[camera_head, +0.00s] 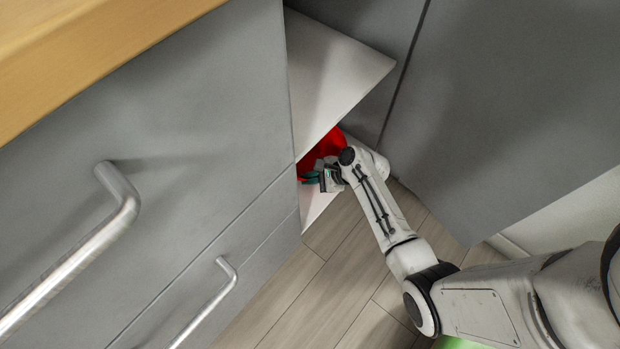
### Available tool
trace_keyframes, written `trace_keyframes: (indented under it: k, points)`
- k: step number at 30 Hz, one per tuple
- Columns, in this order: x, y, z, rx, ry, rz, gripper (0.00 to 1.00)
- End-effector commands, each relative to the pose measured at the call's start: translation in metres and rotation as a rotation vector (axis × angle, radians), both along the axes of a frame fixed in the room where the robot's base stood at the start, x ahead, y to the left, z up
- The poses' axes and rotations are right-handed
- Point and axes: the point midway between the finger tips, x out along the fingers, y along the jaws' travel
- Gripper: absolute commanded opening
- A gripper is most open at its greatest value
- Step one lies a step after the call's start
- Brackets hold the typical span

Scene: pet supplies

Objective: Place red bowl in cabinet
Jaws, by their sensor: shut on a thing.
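The red bowl (318,150) shows as a red patch inside the lower part of the open cabinet, under a white shelf (335,70). Most of the bowl is hidden by the shelf, the cabinet front and my arm. My gripper (314,177) is at the cabinet opening, just in front of the bowl, and is shut on it. The fingertips are small and partly covered, so the exact grip is hard to see. The cabinet's pale floor (312,208) shows below the gripper. I cannot tell whether the bowl touches that floor.
Grey drawer fronts (200,120) with metal handles (70,255) fill the left side. A wooden countertop (60,50) is at the upper left. A grey door panel (510,110) stands at the right. Bare plank floor (320,290) lies between.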

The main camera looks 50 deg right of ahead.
Motion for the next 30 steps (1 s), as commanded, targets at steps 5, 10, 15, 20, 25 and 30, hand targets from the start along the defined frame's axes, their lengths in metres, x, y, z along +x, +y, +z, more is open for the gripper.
trace_keyframes:
  k: [5, 10, 15, 20, 25, 30]
  points:
    - [0.000, 0.000, -0.002, 0.000, 0.001, 0.001, 0.10]
    - [0.000, 0.000, -0.002, 0.000, 0.000, 0.000, 0.26]
    - [0.000, 0.000, -0.002, 0.000, 0.000, 0.000, 0.34]
    - [0.000, 0.000, 0.000, 0.000, 0.000, 0.000, 0.34]
    - [-0.009, -0.005, 0.013, 0.000, 0.000, -0.003, 0.34]
    - [-0.031, -0.016, 0.037, 0.001, 0.000, -0.004, 0.34]
